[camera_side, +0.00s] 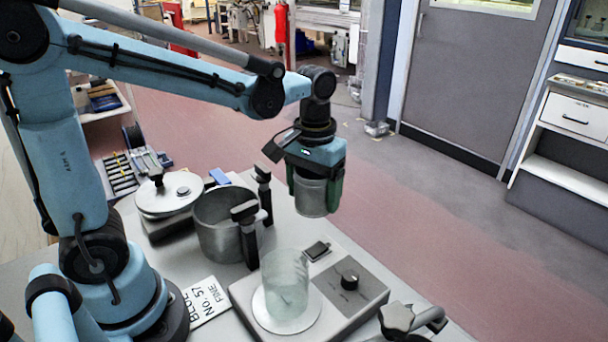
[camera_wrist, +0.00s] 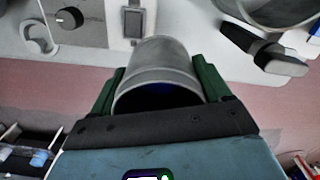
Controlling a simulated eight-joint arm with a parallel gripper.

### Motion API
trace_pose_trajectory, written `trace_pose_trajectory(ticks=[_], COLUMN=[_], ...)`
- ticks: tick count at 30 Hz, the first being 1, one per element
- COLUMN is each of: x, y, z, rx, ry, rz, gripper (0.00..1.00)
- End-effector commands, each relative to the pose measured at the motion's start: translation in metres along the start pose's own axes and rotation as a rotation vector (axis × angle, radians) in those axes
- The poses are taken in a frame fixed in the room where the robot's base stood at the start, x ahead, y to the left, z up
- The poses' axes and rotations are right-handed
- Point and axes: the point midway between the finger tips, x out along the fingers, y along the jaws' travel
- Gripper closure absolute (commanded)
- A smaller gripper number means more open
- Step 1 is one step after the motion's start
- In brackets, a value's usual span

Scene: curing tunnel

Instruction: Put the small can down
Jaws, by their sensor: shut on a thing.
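The small can (camera_side: 311,195) is a grey metal cylinder. My gripper (camera_side: 318,192) is shut on it, with a green finger on each side, and holds it up in the air near the far right edge of the bench. In the wrist view the small can (camera_wrist: 158,72) sits between the green fingers of my gripper (camera_wrist: 157,88), its dark open end towards the camera. The side view does not show clearly how high it is above the bench (camera_side: 345,248).
A large pot (camera_side: 213,226) with black handles stands left of the can. A glass beaker (camera_side: 285,285) stands on a hotplate (camera_side: 352,296) in front. A printed card (camera_side: 205,302) lies front left.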

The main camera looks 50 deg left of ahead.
Motion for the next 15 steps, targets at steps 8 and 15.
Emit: trace_pose_trajectory(ticks=[8, 15], x=[0.015, 0.041], y=[-0.016, -0.016], z=[-0.018, -0.018], rx=[0.001, 0.002], ry=[0.000, 0.000], rz=[0.000, 0.000], gripper=[0.65, 0.65])
